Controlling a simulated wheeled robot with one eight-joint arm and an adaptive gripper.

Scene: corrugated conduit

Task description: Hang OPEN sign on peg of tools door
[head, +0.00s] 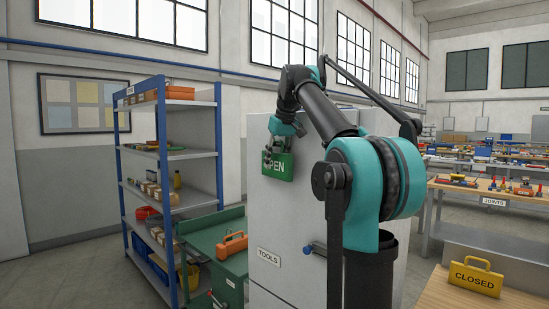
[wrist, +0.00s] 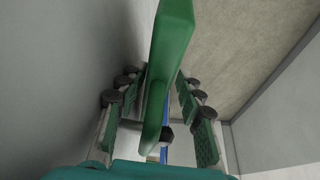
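The green OPEN sign (head: 279,168) is upright in front of the pale TOOLS door (head: 285,215), high on its left part. In the wrist view the sign (wrist: 172,45) is seen edge-on between my fingers, its rounded handle nearest the camera. My gripper (head: 279,147) reaches down to the sign's top from above. In the wrist view the green-padded fingers of my gripper (wrist: 162,85) narrow towards the sign on both sides and appear shut on it. I cannot tell whether the sign touches the door.
A blue door handle (head: 315,248) sits low on the door, near the TOOLS label (head: 268,257). A blue-posted shelf (head: 163,102) and a green bench (head: 205,240) stand to the left. A yellow CLOSED sign (head: 475,277) stands on a wooden table at lower right.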

